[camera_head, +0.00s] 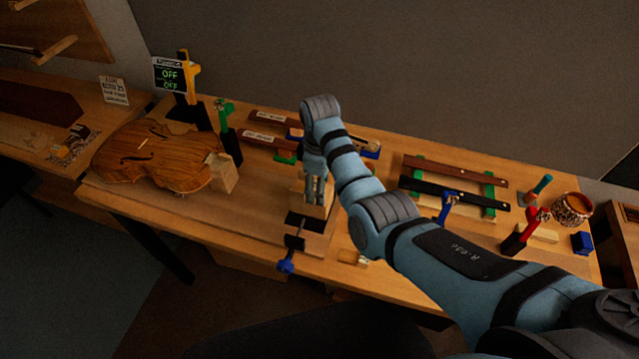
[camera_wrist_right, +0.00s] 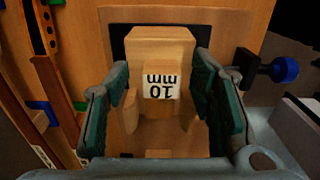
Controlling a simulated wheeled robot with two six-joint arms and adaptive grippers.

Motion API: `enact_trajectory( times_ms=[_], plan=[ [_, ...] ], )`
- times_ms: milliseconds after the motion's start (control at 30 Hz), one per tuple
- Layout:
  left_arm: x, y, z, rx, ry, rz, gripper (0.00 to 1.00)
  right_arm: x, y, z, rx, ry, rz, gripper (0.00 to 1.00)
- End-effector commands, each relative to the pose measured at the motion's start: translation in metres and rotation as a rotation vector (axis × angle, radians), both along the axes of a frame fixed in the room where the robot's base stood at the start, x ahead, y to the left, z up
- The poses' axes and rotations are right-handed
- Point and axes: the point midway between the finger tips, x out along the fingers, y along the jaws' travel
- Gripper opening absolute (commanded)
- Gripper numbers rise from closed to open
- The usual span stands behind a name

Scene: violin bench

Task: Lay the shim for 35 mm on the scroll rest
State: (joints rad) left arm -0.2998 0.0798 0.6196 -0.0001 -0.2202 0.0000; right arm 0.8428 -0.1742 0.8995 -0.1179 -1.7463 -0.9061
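My right gripper (camera_head: 316,192) points down over a light wooden stand (camera_head: 325,210) on a dark pad at the bench's front edge. In the right wrist view its two fingers (camera_wrist_right: 160,112) are spread on either side of a wooden piece labelled "10 mm" (camera_wrist_right: 161,84), with gaps on both sides. The lettering appears upside down there, and a taller wooden block (camera_wrist_right: 160,45) stands behind it. I cannot tell for certain which part is the scroll rest. No label reading 35 mm is legible. My left gripper is not in view.
A violin body (camera_head: 150,158) lies at the left, with a wooden block (camera_head: 222,173) at its end. A blue-knobbed clamp (camera_head: 286,266) juts from the front edge. Dark strips (camera_head: 455,192), a red-handled tool (camera_head: 530,222) and a bowl (camera_head: 572,208) are at the right.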

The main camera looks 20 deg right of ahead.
Motion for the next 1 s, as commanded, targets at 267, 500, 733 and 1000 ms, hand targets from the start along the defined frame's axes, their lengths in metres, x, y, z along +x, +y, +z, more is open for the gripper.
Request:
enact_trajectory(
  times_ms=[267,500,733,1000],
  plan=[
    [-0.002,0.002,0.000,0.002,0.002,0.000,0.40,0.000,0.000,0.004,-0.001,-0.001,0.000,0.51],
    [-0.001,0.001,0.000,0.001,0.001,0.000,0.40,0.001,0.000,0.051,0.000,-0.004,0.000,0.51],
    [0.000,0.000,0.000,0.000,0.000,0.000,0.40,0.000,0.000,0.076,0.000,0.000,0.000,0.51],
    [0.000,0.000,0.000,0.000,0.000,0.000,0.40,0.000,0.000,0.075,-0.001,0.001,0.000,0.51]
  ],
)
